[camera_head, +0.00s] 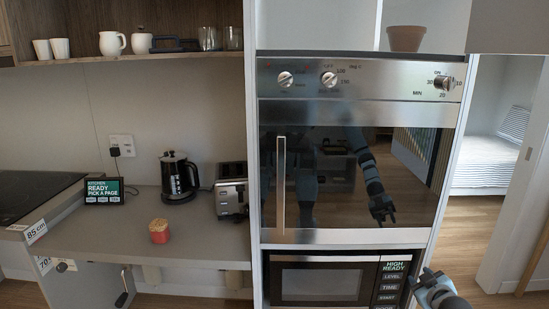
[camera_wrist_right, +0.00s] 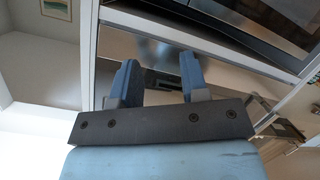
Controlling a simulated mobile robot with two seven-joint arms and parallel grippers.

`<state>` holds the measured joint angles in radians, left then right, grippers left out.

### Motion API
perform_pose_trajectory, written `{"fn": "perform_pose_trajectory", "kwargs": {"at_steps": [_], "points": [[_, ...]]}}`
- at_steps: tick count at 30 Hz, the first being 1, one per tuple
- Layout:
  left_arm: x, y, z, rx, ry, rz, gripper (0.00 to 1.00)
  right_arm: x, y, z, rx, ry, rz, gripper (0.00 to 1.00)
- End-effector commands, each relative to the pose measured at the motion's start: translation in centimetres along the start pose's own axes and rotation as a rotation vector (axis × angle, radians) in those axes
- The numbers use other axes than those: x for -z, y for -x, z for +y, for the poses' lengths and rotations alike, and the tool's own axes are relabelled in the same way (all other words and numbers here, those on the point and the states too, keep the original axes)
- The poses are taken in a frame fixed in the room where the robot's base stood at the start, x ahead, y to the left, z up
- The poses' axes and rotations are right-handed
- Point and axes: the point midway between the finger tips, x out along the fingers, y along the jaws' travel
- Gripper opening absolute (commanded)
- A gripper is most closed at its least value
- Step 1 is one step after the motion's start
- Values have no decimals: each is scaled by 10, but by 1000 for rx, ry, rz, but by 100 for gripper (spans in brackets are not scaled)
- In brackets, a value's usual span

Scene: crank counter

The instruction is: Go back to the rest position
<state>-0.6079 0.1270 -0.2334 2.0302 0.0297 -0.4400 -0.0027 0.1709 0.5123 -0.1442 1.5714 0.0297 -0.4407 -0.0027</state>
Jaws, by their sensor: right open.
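My right gripper (camera_head: 430,277) is at the lower right of the head view, in front of the right side of the microwave and below the oven door. In the right wrist view its two blue-grey fingers (camera_wrist_right: 160,72) stand apart with nothing between them, so it is open and empty. My left gripper is not in view. The built-in oven (camera_head: 350,180) has a closed dark glass door with a vertical handle (camera_head: 281,185). The arm seen in the glass is a reflection. The microwave (camera_head: 318,281) sits below the oven, its lower part cut off by the frame.
At left a counter (camera_head: 200,238) carries a red and tan container (camera_head: 159,231), a black kettle (camera_head: 178,178), a toaster (camera_head: 231,190) and a small display (camera_head: 104,190). A shelf (camera_head: 160,57) holds cups and jugs. A doorway shows a bed (camera_head: 490,165) at right.

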Motion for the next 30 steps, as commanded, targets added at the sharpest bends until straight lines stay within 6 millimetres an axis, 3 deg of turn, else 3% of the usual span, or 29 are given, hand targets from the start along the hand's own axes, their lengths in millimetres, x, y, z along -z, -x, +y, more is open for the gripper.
{"fn": "perform_pose_trajectory", "kwargs": {"at_steps": [1,3,5,9,12,15,24,30], "points": [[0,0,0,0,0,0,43,-17,16,-38,47,-19,-16,41],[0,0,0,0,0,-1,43,-36,40,-82,102,-48,-33,41],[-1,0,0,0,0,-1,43,-50,64,-120,148,-75,-49,41],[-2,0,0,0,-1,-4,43,-77,129,-200,250,-154,-92,41],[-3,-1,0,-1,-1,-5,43,-89,178,-245,307,-216,-124,41],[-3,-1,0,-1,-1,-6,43,-95,220,-278,349,-273,-152,41],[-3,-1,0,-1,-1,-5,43,-95,319,-332,416,-417,-227,41],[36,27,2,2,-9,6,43,-58,332,-308,412,-405,-219,41]]}}
